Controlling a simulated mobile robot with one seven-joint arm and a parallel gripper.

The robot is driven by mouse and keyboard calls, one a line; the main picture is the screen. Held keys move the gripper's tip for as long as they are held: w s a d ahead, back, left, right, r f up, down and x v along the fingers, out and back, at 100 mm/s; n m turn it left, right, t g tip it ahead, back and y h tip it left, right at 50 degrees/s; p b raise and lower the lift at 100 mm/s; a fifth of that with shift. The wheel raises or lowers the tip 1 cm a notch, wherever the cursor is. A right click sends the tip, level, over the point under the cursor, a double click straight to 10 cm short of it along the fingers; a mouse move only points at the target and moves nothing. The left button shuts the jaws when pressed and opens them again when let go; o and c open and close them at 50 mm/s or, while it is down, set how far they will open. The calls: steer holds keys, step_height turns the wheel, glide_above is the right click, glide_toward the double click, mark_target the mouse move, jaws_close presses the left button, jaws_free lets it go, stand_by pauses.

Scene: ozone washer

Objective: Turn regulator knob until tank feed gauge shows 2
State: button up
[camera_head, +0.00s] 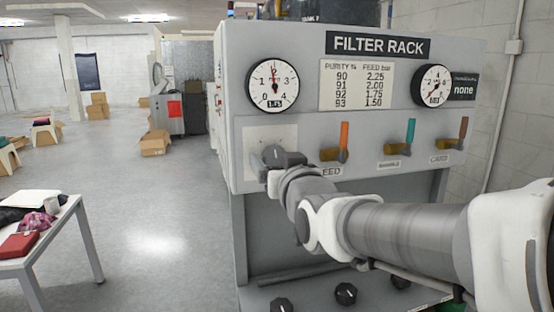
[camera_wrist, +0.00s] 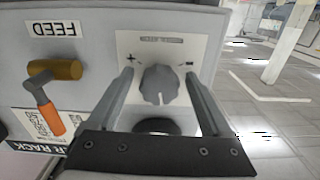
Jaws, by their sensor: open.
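The regulator knob (camera_wrist: 160,85) is dark grey and round with a pointer mark, on a pale plate with a plus at left and a minus at right in the wrist view. My gripper (camera_wrist: 159,74) is open, one finger on each side of the knob with a visible gap to both. In the head view my gripper (camera_head: 283,158) is at the plate (camera_head: 256,139) and hides the knob. The left round gauge (camera_head: 273,84) above it has a digital readout of about 1.75, its needle near upright. No legible name shows on this gauge.
An orange-handled FEED valve (camera_head: 343,142) sits just right of my gripper, with teal (camera_head: 409,137) and brown (camera_head: 462,133) handles beyond. A purity and feed chart (camera_head: 356,84) and a second gauge (camera_head: 434,86) are on the panel. Open floor lies left.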

jaws_close()
steer(key=m+b, duration=0.1)
steer(key=b, duration=0.2)
steer(key=shift+f, duration=0.25)
steer(key=shift+r+m+b, duration=0.1)
steer(key=shift+m+b, duration=0.3)
steer(key=shift+b, duration=0.2)
steer(key=shift+r, duration=0.15)
jaws_free()
steer(key=shift+s, duration=0.1)
